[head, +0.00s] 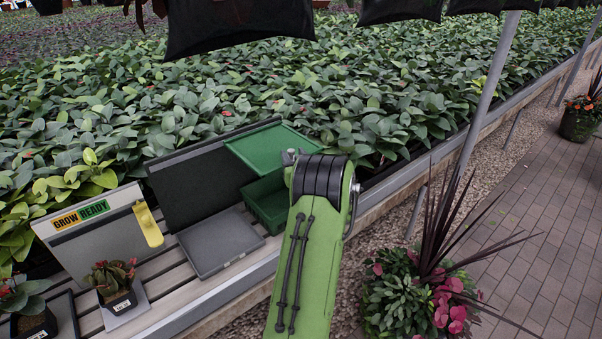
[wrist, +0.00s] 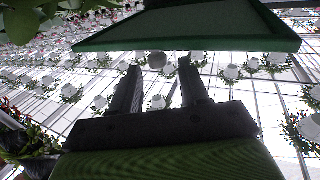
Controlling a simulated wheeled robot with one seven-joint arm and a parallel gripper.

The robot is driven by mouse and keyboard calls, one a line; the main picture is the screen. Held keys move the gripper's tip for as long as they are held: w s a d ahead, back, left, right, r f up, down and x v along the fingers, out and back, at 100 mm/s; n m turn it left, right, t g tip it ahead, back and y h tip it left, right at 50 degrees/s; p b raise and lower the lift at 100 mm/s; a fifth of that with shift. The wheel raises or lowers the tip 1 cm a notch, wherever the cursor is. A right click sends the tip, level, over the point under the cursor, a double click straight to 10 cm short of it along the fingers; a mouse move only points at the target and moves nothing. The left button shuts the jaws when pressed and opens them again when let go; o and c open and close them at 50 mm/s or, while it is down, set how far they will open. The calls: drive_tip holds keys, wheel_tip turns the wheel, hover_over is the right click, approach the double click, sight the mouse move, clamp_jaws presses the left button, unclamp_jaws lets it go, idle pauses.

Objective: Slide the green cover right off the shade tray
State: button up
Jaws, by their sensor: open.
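The green cover (head: 272,146) is a flat green panel with a raised rim, seen over the far part of the dark green shade tray (head: 266,207). The tray's near part shows uncovered; its right side is hidden behind my arm. In the wrist view, the cover (wrist: 190,32) spans the top of the picture, just beyond my fingertips. My gripper (wrist: 158,65) is open, its two fingers apart and pointing up toward the cover's edge. A small grey round thing shows between the fingertips; I cannot tell whether it belongs to the cover. In the head view my arm hides most of the gripper.
A grey flat tray (head: 220,242) and a dark upright panel (head: 200,180) stand left of the shade tray on the slatted bench. A "GROW READY" sign (head: 80,217), a yellow tag (head: 147,224) and potted plants (head: 113,280) are farther left. Dense plants (head: 350,90) fill the back.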

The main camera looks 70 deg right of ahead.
drive_tip(key=b+v, duration=0.5)
drive_tip(key=v, duration=0.7)
